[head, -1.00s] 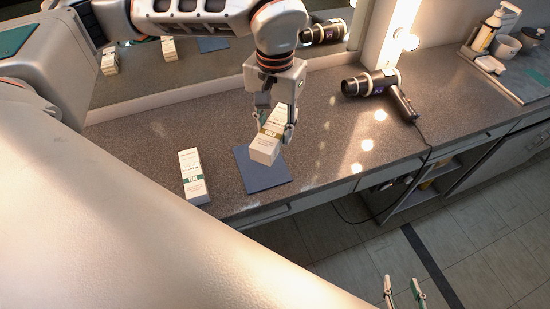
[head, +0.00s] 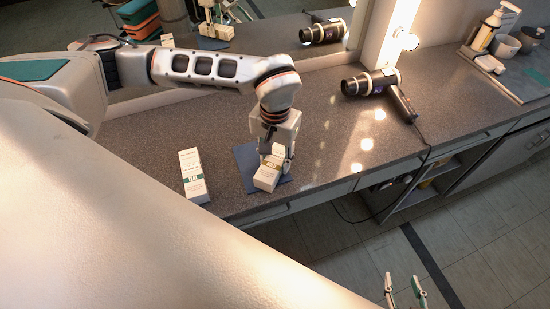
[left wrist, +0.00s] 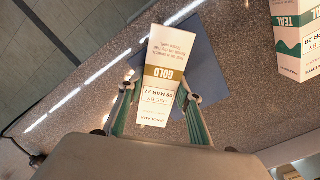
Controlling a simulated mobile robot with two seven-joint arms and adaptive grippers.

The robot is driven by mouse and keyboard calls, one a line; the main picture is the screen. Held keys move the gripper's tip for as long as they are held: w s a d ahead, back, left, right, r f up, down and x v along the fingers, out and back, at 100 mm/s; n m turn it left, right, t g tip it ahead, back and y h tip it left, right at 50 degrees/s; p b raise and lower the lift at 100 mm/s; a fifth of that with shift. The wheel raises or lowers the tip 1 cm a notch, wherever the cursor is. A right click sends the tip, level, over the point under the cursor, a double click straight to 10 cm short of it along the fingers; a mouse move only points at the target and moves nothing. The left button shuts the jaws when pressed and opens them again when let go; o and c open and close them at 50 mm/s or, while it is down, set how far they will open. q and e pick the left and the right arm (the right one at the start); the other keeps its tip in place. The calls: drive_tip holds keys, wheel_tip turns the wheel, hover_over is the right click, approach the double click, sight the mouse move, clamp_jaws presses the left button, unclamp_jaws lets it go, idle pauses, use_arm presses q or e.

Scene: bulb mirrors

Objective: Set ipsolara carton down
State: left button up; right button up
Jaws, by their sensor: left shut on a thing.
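A white carton with a gold band (head: 267,178), marked GOLD, is held in my left gripper (head: 277,160) over the dark blue mat (head: 245,168). In the left wrist view the gold-banded carton (left wrist: 168,65) lies between the two fingers (left wrist: 158,112), with the mat (left wrist: 207,65) behind it. Whether its base touches the mat cannot be told. My right gripper (head: 405,291) is open and empty, low at the right.
The grey speckled counter (head: 330,130) is clear right of the mat, up to a hair dryer (head: 375,84) with its cord. A mirror (head: 310,35) stands along the back. A pump bottle (head: 488,28) and cups (head: 506,45) are at the far right. The counter's front edge is close to the mat.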

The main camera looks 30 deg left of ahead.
sight(275, 159)
use_arm(q)
drive_tip(key=shift+f, duration=0.1)
drive_tip(key=o, duration=1.1)
wheel_tip(275, 159, up, 12)
drive_tip(key=shift+r+b, duration=0.15)
drive_tip(key=shift+b, duration=0.2)
